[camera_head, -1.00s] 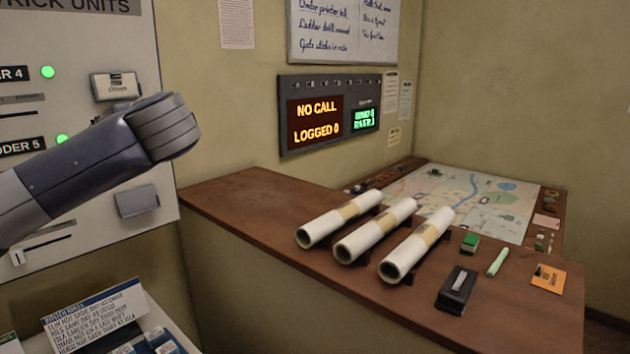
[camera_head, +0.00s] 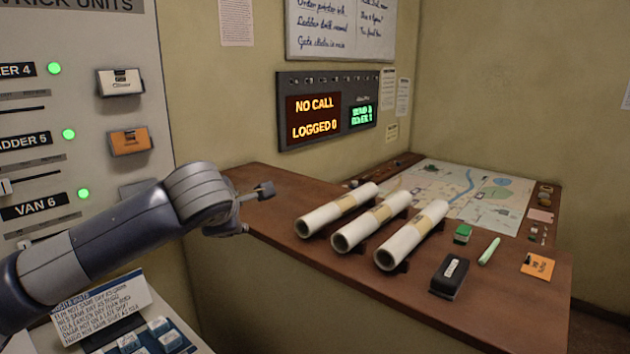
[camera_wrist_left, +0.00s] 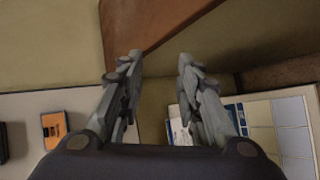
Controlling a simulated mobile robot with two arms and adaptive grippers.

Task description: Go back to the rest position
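My left arm comes in from the left in the head view. My right gripper is in neither view.
Three rolled papers (camera_head: 398,238) lie on the counter, with a black stapler-like object (camera_head: 449,276), a green block (camera_head: 462,233) and a map (camera_head: 468,192). The unit panel (camera_head: 90,90) rises at left. A printed card (camera_head: 100,312) and small boxes sit below my left arm.

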